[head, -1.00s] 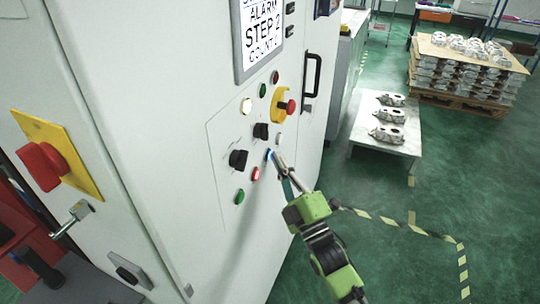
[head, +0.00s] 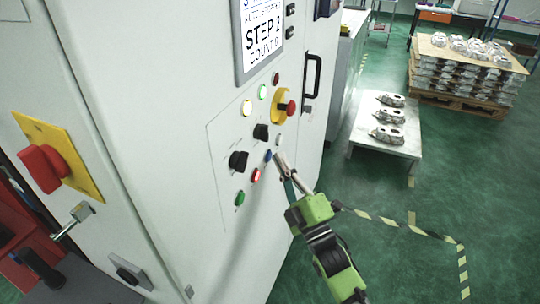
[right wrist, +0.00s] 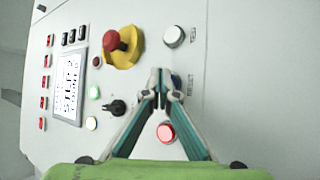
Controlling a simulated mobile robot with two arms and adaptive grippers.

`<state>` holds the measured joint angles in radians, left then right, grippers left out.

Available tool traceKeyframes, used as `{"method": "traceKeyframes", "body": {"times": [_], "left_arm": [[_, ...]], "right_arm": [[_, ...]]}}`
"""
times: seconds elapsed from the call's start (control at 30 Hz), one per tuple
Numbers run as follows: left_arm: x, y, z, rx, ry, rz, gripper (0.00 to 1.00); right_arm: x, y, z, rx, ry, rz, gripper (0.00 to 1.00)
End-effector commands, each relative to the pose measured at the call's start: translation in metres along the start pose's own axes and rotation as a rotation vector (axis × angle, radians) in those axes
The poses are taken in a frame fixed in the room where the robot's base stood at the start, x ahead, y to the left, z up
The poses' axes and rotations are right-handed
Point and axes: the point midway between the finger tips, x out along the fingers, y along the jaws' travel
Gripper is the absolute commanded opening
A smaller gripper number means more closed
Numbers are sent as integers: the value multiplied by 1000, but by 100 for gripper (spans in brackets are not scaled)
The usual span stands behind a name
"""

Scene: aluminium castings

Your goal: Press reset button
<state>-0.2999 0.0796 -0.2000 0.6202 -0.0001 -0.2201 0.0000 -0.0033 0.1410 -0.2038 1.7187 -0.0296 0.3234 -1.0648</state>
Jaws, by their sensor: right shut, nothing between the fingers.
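A blue button (head: 268,156) sits low on the white cabinet's control panel in the head view; I cannot read its label. My right gripper (head: 278,154) is shut and empty, its fingertips beside the blue button, with a small gap in the picture. In the right wrist view the closed fingertips (right wrist: 161,74) point at the panel and largely hide the blue button. A lit red button (right wrist: 165,132) shows between the fingers there. My left gripper is not in view.
A red emergency stop (head: 291,107) on a yellow base, black selector knobs (head: 261,131) and a green button (head: 240,198) surround the spot. A display (head: 263,38) reads "STEP 2" with a count.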

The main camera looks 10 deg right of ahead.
Motion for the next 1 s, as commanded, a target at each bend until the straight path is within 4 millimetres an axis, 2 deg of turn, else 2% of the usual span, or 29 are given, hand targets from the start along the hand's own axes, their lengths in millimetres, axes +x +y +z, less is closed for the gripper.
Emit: {"method": "traceKeyframes", "body": {"times": [0.53, 1.0], "left_arm": [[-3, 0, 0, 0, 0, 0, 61], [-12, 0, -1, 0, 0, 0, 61]], "right_arm": [[-8, 5, 6, -2, -2, -2, 0], [-38, 27, 27, -2, -1, -2, 0]]}}
